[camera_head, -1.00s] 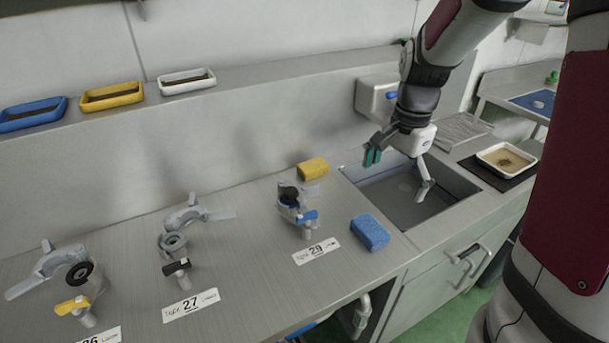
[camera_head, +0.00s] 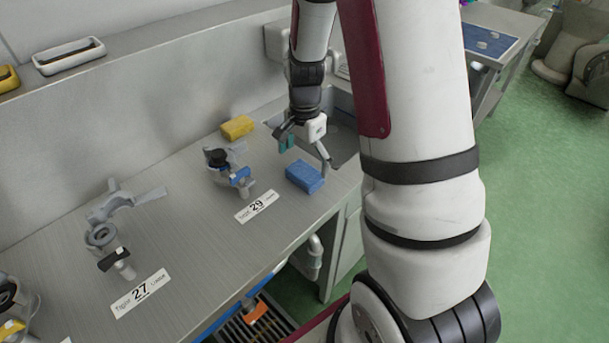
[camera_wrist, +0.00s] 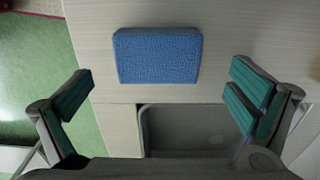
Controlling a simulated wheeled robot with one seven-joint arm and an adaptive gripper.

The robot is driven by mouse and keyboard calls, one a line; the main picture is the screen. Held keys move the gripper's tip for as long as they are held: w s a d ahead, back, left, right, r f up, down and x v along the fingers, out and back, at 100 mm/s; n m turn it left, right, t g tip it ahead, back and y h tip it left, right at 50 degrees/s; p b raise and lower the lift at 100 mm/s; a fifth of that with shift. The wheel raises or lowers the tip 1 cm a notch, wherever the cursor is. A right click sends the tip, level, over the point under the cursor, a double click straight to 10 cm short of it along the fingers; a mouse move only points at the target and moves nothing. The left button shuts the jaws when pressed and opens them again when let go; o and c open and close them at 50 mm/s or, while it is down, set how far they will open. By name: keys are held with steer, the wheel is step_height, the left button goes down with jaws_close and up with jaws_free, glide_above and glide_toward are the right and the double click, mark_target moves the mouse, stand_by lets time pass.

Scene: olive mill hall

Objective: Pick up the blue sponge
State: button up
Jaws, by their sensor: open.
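The blue sponge (camera_head: 304,176) lies flat on the steel worktop, near its front edge and just left of the sink. In the wrist view the blue sponge (camera_wrist: 157,55) shows whole, ahead of the fingers and about midway between them. My gripper (camera_head: 308,152) is above the worktop beside the sink, close behind and above the sponge. Its fingers, with green pads, are spread wide and empty in the wrist view (camera_wrist: 160,98). I cannot tell the exact height of the fingertips over the sponge.
A yellow sponge (camera_head: 237,127) lies further back. A tap fitting with a blue lever (camera_head: 229,172) stands left of the blue sponge, behind the label 29 (camera_head: 257,206). The sink (camera_head: 345,143) opens to the right. My arm hides part of the right side.

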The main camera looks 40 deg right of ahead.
mark_target(305, 171)
step_height(305, 171, down, 4)
steer(key=shift+s+a+f, duration=0.1)
steer(key=shift+f, duration=0.05)
steer(key=shift+c, duration=0.2)
steer(key=c, duration=1)
